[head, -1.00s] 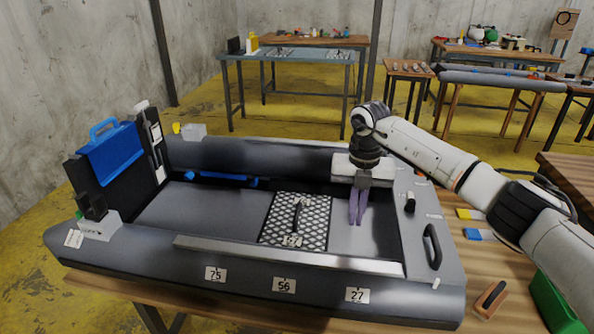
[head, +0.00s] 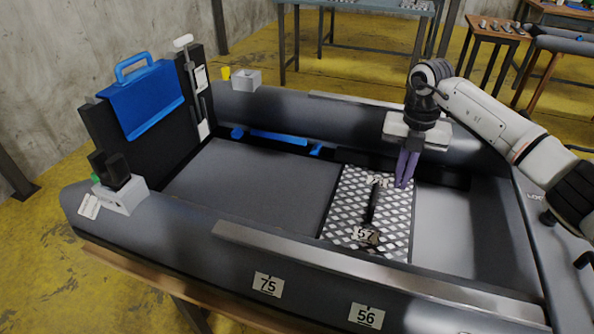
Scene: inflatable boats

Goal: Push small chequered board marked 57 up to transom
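The small chequered board (head: 345,215), with a 57 tag at its near end and a dark bar-like handle along its middle, lies flat on the grey boat floor. The dark transom (head: 104,137), with a blue pad and handle over it, stands upright at the boat's left end. A stretch of smooth grey floor lies between board and transom. My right gripper (head: 402,184) points down at the board's far right corner. Its purple fingers are close together with nothing visible between them; whether they touch the board I cannot tell. My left gripper is not in view.
The inflatable boat's grey tubes (head: 190,217) surround the floor, and a metal strip (head: 350,270) runs along the near tube. A blue bar (head: 278,138) lies along the far side. The grey floor panel (head: 245,180) left of the board is clear.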

